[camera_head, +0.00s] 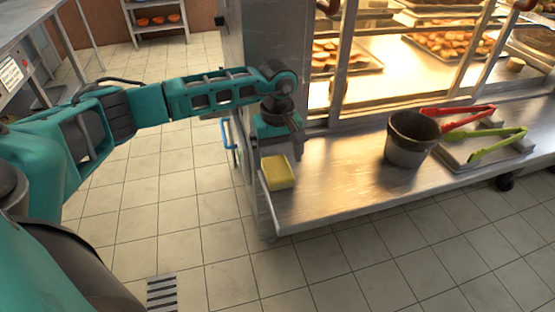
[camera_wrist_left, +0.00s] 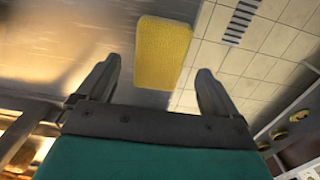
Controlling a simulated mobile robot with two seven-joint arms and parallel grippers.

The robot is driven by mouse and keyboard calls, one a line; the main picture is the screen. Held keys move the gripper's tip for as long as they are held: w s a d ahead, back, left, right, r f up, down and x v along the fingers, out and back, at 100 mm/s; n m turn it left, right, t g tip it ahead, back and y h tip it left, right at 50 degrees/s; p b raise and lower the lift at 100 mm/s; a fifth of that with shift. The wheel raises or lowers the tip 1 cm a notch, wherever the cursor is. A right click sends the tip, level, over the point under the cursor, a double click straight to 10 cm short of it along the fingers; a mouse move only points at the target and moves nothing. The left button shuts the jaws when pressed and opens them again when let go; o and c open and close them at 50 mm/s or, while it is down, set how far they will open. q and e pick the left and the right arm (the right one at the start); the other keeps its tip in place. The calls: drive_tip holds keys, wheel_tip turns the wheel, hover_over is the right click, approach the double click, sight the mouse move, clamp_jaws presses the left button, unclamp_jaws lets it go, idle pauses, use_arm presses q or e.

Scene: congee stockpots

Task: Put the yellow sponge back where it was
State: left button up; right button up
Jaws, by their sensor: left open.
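The yellow sponge (camera_head: 278,172) lies on the left end of the steel counter (camera_head: 325,200), close to its edge. In the left wrist view the sponge (camera_wrist_left: 162,53) is ahead of the fingers, between their lines and not touched by them. My left gripper (camera_head: 281,143) is just behind the sponge, near the cabinet's corner. In the left wrist view the left gripper (camera_wrist_left: 157,80) is open and empty, its two fingers wide apart. My right gripper is in neither view.
A dark pot (camera_head: 408,138) stands mid-counter. A lit glass food cabinet (camera_head: 390,60) rises behind the counter. Tiled floor (camera_head: 190,225) lies beyond the counter's left edge.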

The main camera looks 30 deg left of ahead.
sight(278, 167)
use_arm(q)
wheel_tip(278, 167, up, 10)
drive_tip(key=p, duration=0.1)
drive_tip(key=shift+f+p, duration=0.15)
drive_tip(key=shift+p, duration=0.25)
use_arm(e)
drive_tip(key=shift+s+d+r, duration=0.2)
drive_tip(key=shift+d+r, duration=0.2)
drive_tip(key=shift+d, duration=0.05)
